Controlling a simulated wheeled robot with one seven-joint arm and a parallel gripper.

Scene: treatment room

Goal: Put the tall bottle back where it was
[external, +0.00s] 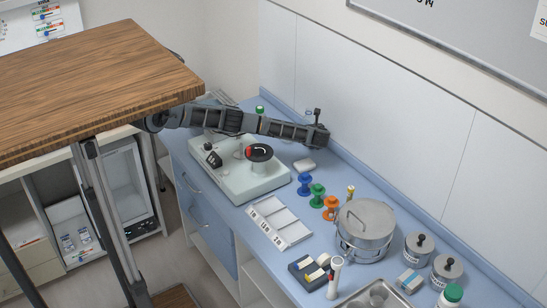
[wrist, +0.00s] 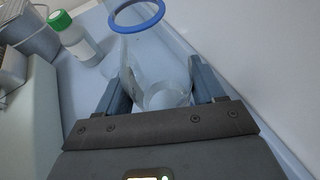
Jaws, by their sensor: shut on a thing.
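In the wrist view, my gripper (wrist: 160,78) is shut on a clear, see-through bottle (wrist: 137,62) with a blue ring (wrist: 137,15) at its far end. The bottle looks like the tall bottle. Its lower part is hard to make out between the fingers. In the external view, my gripper (external: 316,122) is above the back of the blue counter (external: 285,168), close to the wall. The arm mostly hides the held bottle there, so I cannot tell whether it touches the counter.
A white bottle with a green cap (wrist: 76,40) stands to the left in the wrist view. A pale machine with a black knob (external: 238,180) is below my arm. Coloured spools (external: 317,195), a steel drum (external: 364,232) and lidded jars (external: 418,248) stand farther right.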

